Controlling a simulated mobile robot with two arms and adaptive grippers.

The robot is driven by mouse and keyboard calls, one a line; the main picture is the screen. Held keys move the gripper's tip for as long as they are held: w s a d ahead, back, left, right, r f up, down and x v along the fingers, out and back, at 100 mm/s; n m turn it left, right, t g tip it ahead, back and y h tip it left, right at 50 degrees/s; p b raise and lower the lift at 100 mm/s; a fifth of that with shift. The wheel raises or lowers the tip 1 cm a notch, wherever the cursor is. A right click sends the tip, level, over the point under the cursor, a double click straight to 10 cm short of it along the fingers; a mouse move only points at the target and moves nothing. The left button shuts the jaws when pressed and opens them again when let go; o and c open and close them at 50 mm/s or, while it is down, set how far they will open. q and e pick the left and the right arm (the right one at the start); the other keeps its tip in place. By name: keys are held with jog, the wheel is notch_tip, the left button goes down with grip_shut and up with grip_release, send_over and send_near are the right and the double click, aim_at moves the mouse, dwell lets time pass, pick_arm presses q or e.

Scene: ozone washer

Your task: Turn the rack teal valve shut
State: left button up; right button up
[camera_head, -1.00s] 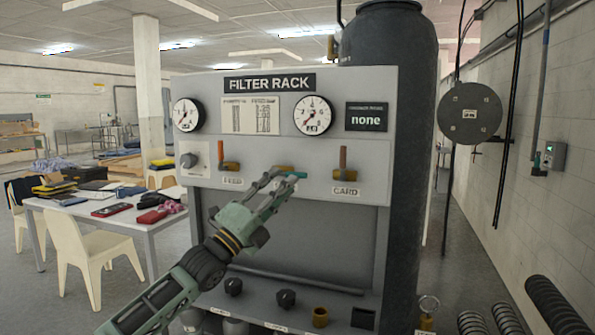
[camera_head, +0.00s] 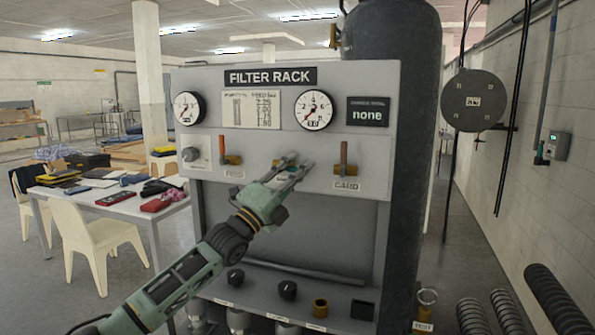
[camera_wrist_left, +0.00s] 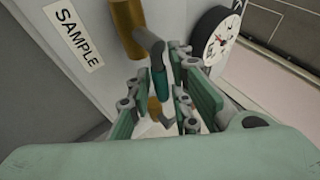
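The teal valve is the middle one on the filter rack's panel, mostly hidden behind my left gripper (camera_head: 298,163) in the head view. In the left wrist view its teal lever (camera_wrist_left: 160,84) hangs on a grey stem from a brass body (camera_wrist_left: 129,28), beside the SAMPLE label (camera_wrist_left: 72,35). The lever points to the right along the panel, crosswise to the upright neighbour levers. My left gripper (camera_wrist_left: 160,108) is open, its fingers on either side of the lever with gaps showing. Contact cannot be told. My right gripper is not in view.
The orange FEED lever (camera_head: 222,147) and the orange CARD lever (camera_head: 343,152) stand upright on either side. Two gauges (camera_head: 187,108) (camera_head: 314,109) and a "none" display (camera_head: 367,115) sit above. A dark tank (camera_head: 412,100) stands behind.

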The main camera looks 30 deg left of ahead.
pick_arm(q)
grip_shut()
dwell(0.3)
